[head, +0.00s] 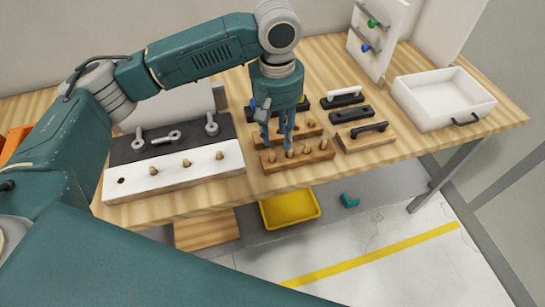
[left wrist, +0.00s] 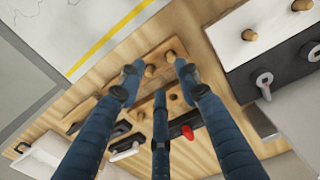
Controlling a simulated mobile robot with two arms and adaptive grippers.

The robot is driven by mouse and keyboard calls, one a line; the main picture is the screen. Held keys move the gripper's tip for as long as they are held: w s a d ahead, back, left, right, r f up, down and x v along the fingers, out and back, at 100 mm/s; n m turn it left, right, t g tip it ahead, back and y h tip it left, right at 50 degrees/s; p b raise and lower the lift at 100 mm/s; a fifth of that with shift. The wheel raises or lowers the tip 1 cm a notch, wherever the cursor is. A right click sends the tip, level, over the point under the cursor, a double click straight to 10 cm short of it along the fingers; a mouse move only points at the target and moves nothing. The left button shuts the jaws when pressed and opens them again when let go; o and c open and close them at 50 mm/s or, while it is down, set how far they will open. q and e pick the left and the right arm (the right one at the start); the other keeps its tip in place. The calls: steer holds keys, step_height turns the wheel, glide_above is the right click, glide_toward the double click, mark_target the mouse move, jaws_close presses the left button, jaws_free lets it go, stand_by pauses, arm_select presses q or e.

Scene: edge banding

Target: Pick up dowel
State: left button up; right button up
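My left gripper (head: 284,148) points down just above the wooden dowel block (head: 312,158) at the table's front. Its three blue fingers are spread apart in the left wrist view (left wrist: 157,76), with nothing clearly held. Wooden dowels (head: 306,149) stand in the block; in the left wrist view one dowel (left wrist: 150,71) is beside a fingertip and another (left wrist: 170,56) is near the other. The fingers hide part of the block. A white board (head: 200,176) holds several dowels and has one empty hole (head: 121,181) at its left. My right gripper is not in view.
A black board (head: 150,150) with metal eye bolts lies behind the white board. Black handles (head: 342,97) on blocks sit right of the gripper. A white drawer (head: 440,100) is at the right. A yellow tray (head: 290,208) is below the table.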

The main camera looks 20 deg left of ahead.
arm_select(q)
steer(key=a+r, duration=0.1)
steer(key=n+p, duration=0.1)
glide_above(272, 153)
step_height(272, 153, down, 5)
steer(key=shift+s+d+r, duration=0.1)
steer(key=shift+d, duration=0.05)
steer(key=shift+f, duration=0.25)
step_height(272, 153, down, 5)
steer(key=shift+r+p, duration=0.1)
steer(key=shift+p, duration=1)
steer(key=c, duration=0.8)
